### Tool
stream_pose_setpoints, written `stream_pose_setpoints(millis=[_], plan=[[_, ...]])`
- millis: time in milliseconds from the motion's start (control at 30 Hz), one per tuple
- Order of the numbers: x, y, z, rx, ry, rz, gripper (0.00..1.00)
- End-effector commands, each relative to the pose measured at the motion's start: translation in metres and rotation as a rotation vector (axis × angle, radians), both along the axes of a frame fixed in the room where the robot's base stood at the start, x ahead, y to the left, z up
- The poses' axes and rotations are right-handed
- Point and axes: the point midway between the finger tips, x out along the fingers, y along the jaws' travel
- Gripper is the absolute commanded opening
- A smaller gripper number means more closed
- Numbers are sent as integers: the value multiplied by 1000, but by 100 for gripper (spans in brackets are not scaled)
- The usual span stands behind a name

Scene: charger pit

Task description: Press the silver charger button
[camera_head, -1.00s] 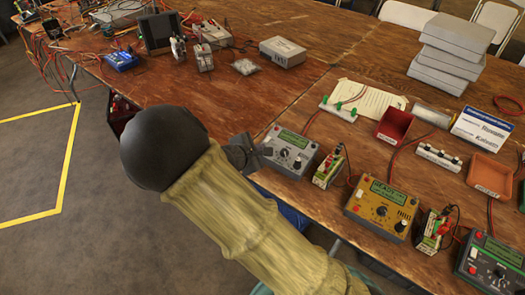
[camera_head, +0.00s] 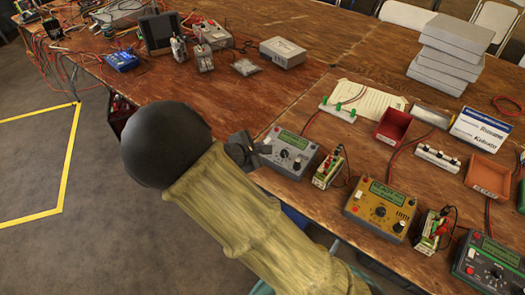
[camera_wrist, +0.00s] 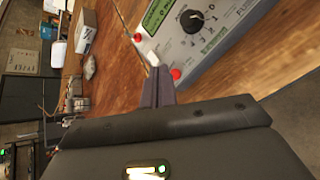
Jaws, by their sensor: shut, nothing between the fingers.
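The silver charger (camera_head: 290,152) sits at the left end of the row of chargers, near the table's front edge. It has a green display, a dark round knob and light grey casing. In the wrist view the charger (camera_wrist: 220,45) fills the upper right. A small pale block (camera_wrist: 153,58), which looks like a button, lies at my fingertips between two red round parts (camera_wrist: 176,74). My gripper (camera_wrist: 154,72) is shut and empty, its tips at or just short of that block; I cannot tell whether they touch. In the head view my gripper (camera_head: 262,149) is at the charger's left side, partly hidden by my arm.
A yellow charger (camera_head: 381,207) and a dark green charger (camera_head: 490,265) stand further right. Small circuit boards (camera_head: 328,170) stand between them. A red bin (camera_head: 393,126) and a paper sheet lie behind.

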Motion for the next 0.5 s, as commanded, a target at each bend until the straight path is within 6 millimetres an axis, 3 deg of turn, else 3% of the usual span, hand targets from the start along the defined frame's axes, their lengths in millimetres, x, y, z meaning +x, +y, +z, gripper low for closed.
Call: stream_pose_setpoints(millis=[500], plan=[[-6, 4, 42, 1, -2, -1, 0]])
